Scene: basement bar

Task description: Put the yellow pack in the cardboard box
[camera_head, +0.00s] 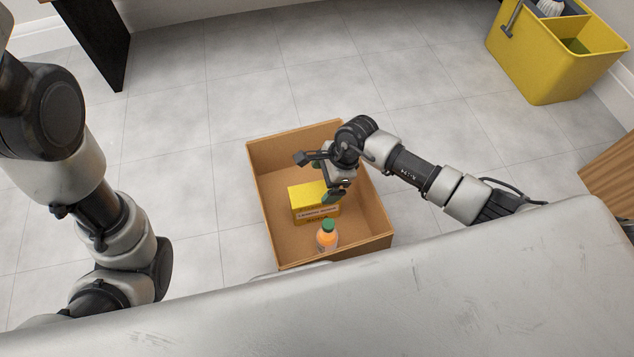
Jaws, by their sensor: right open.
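The yellow pack (308,199) is inside the open cardboard box (262,222), which stands on the tiled floor in front of me. The pack sits near the middle of the box, with a printed label on its front side. My right gripper (322,184) is over the box, just above and to the right of the pack, partly covering its view. Its jaws are open, and I cannot tell whether a finger touches the pack. My left arm is at the left of the view; its gripper is not visible.
An orange bottle with a green cap (327,236) stands in the box, in front of the pack. A yellow mop bucket (548,62) stands at the upper right. A wooden piece (612,178) is at the right edge. The floor left of the box is clear.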

